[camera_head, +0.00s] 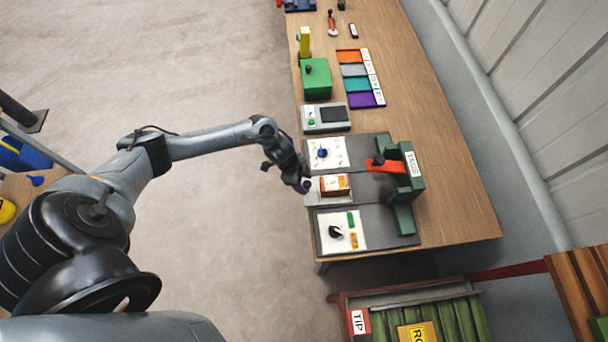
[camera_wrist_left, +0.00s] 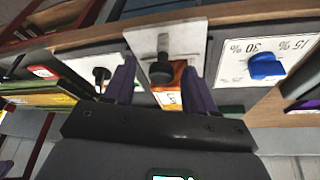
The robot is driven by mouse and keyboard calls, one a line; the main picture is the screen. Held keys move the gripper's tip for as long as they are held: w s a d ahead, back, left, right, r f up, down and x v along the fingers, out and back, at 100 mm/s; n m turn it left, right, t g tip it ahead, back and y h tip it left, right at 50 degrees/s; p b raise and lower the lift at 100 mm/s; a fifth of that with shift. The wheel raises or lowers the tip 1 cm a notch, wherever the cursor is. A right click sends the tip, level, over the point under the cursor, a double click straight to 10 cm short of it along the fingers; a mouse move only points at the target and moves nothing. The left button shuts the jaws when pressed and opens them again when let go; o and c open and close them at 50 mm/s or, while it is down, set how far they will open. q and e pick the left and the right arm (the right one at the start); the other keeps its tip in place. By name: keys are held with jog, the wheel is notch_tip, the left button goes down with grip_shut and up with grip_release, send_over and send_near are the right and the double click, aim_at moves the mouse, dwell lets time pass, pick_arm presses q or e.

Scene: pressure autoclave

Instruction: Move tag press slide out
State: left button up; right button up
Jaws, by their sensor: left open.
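The tag press (camera_head: 408,172) is a dark green frame marked TAGS, with a red lever (camera_head: 385,166). Its pale grey slide (camera_head: 315,197) lies to the left of it, between two dark panels, and carries an orange block with a white label (camera_head: 336,184). The slide's dark knob (camera_wrist_left: 160,72) shows in the left wrist view. My left gripper (camera_head: 302,185) is at the slide's outer end. In the left wrist view its purple fingers (camera_wrist_left: 160,68) are open, one on each side of the knob. Contact cannot be told. My right gripper is not in view.
Panels with a blue knob (camera_head: 322,153) and a black knob (camera_head: 335,232) flank the slide. A grey box with a dark screen (camera_head: 334,115), a green box (camera_head: 316,78) and coloured trays (camera_head: 354,70) stand farther along the bench. A TIP bin (camera_head: 345,302) stands below its near end.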

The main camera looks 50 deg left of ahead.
pick_arm(q)
jog(key=shift+r, duration=0.1)
jog(key=v, duration=1)
jog(key=shift+r, duration=0.25)
jog(key=shift+s+a, duration=0.1)
jog(key=shift+a, duration=0.05)
